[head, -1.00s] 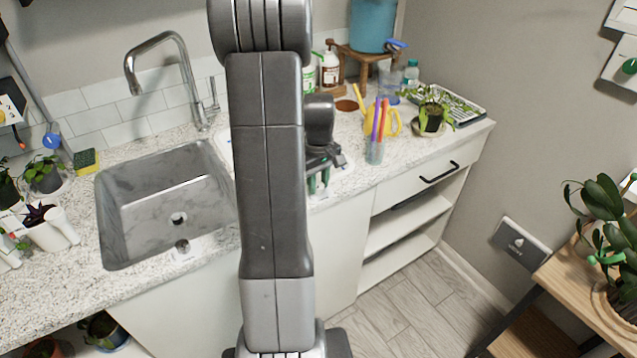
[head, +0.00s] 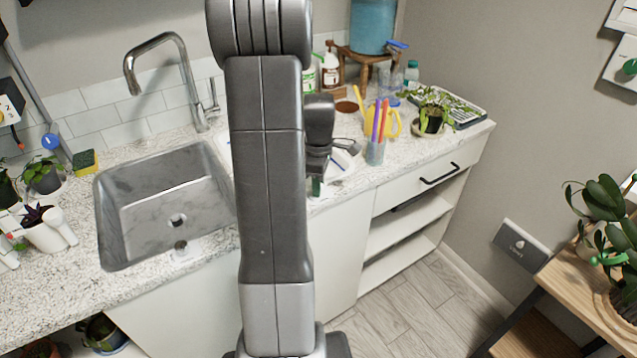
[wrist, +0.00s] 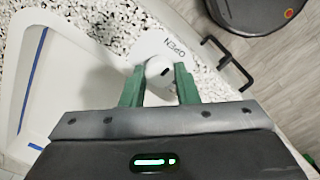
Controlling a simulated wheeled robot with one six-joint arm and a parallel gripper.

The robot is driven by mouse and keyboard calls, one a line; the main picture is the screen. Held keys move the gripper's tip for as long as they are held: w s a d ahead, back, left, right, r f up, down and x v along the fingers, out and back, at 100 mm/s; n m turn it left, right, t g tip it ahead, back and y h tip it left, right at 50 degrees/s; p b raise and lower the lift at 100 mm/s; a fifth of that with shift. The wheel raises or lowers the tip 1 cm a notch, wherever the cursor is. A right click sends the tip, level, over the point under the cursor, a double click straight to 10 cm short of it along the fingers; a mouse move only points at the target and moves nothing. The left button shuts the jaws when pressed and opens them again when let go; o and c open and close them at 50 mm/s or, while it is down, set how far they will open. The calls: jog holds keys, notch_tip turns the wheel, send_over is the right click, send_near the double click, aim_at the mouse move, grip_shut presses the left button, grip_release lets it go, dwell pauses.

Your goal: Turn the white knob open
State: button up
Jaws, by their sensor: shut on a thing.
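The white knob (wrist: 158,70) shows between my fingertips in the wrist view, with a small dark mark on it. It sits by a pale label (wrist: 172,45) whose lettering, upside down here, reads OPEN. My gripper (wrist: 159,84) has green fingers, one on each side of the knob, and is shut on it. In the head view my gripper (head: 317,185) is low at the counter's front edge, right of the sink, and the knob is hidden there. I cannot tell the knob's exact angle.
The steel sink (head: 130,215) lies left of my arm. A cup of coloured sticks (head: 375,152) and a yellow watering can (head: 392,124) stand close on the right. A black drawer handle (wrist: 235,62) is near my gripper. Floor (head: 400,300) in front is clear.

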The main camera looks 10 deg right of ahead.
dwell(0.5)
jog(key=o, duration=1)
jog(key=shift+c, duration=0.2)
notch_tip(320, 180, up, 14)
jog(key=shift+f, duration=0.1)
notch_tip(320, 180, down, 14)
jog(key=shift+r, duration=0.1)
dwell(0.5)
